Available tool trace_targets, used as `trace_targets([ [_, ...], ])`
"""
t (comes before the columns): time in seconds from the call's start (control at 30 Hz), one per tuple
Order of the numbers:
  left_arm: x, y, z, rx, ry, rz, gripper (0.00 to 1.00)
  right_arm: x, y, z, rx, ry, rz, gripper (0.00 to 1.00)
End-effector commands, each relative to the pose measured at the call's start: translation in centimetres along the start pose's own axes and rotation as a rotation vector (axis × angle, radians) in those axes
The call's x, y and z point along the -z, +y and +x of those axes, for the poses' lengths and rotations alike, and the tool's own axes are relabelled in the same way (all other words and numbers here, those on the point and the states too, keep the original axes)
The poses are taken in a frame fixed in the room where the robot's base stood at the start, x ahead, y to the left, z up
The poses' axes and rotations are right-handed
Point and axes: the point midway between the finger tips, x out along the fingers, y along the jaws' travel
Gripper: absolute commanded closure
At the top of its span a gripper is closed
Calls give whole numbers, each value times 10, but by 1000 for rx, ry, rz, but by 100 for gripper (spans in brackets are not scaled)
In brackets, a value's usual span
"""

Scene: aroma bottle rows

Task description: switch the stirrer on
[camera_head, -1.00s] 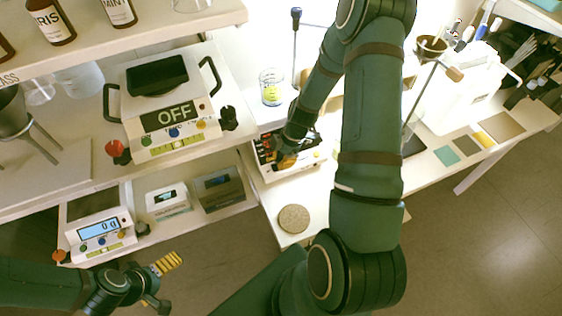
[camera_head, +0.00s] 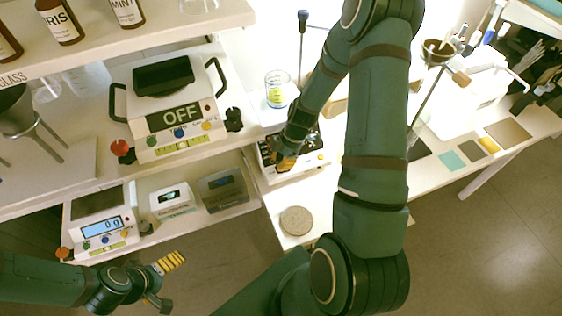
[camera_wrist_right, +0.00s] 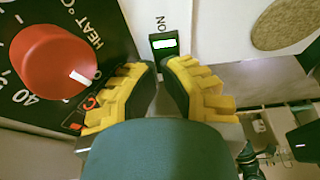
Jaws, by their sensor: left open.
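The stirrer (camera_head: 312,162) is a white box with a dark front panel, under my right arm in the head view. My left gripper (camera_head: 167,283) is open and empty, low at the left, away from the stirrer.
A glass beaker (camera_head: 277,92) with yellow contents stands behind the stirrer. A round cork mat (camera_head: 296,220) lies in front of it. A device reading OFF (camera_head: 180,118) stands on the left shelf, with a scale (camera_head: 100,232) below. Bare floor lies at the right front.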

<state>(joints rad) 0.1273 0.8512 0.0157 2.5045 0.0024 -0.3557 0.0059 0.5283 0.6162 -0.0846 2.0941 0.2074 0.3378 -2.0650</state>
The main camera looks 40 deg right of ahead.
Motion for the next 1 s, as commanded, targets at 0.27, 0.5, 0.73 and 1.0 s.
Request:
trace_targets([
  [0.27, 0, 0, 0, 0, 0, 0, 0, 0, 1, -49, -6, -2, -2, 100],
  [0.5, 0, 0, 0, 0, 0, 0, 0, 0, 0, -93, -3, -1, 0, 100],
  [0.73, 0, 0, 0, 0, 0, 0, 0, 0, 0, -114, 1, 0, 0, 100],
  [1.0, 0, 0, 0, 0, 0, 0, 0, 0, 0, -116, 1, 0, 0, 100],
])
